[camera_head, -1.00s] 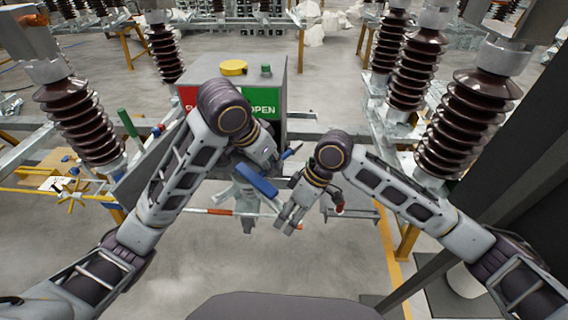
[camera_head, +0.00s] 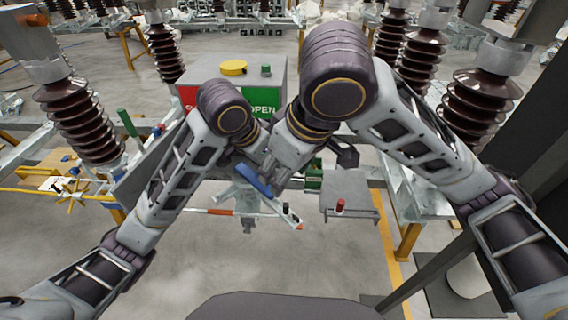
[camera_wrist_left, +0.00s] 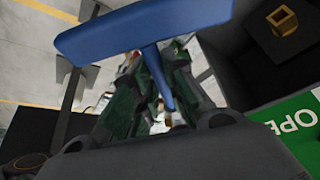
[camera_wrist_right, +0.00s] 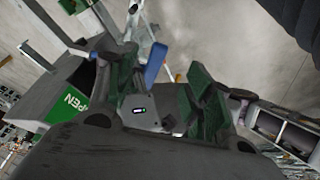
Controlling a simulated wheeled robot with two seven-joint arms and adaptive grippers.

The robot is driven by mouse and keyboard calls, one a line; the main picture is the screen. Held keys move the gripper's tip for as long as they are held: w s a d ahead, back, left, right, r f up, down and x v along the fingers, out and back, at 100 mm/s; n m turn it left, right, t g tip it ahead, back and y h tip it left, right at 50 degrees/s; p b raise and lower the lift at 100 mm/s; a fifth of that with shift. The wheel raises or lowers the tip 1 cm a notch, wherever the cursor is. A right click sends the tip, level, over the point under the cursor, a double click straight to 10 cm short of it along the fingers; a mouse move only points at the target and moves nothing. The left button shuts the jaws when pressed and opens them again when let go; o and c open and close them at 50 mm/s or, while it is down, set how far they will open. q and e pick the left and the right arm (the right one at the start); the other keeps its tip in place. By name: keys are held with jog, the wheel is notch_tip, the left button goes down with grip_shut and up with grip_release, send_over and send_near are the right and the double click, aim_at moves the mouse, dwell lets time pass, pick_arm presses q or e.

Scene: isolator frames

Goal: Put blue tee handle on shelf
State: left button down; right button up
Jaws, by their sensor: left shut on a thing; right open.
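The blue tee handle (camera_head: 255,180) is held in front of the grey cabinet. In the left wrist view its wide crossbar (camera_wrist_left: 145,28) lies across the top, and its stem runs down between my green finger pads. My left gripper (camera_wrist_left: 165,95) is shut on that stem. My right gripper (camera_wrist_right: 165,95) is open and empty. The blue handle (camera_wrist_right: 154,62) shows beyond its fingers, apparently not touched. In the head view my right wrist hides part of the handle. A grey shelf-like plate (camera_head: 345,185) stands right of the grippers; I cannot tell if it is the named shelf.
The grey cabinet (camera_head: 275,72) has a yellow knob (camera_head: 233,68) on top and a green OPEN label. A small red-topped thing (camera_head: 340,205) is at the plate's front edge. A red-and-white rod (camera_head: 222,212) crosses below. Brown insulators (camera_head: 78,120) flank both sides.

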jog(key=shift+s+a+r+t, duration=0.1)
jog(key=shift+s+r+t, duration=0.2)
jog(key=shift+r, duration=0.45)
jog(key=shift+f, duration=0.15)
jog(key=shift+x, duration=5.9)
jog(key=shift+w, duration=0.1)
grip_shut()
pick_arm(q)
jog(key=c, duration=1.4)
grip_release()
jog(key=shift+o, duration=0.2)
jog(key=v, duration=1.2)
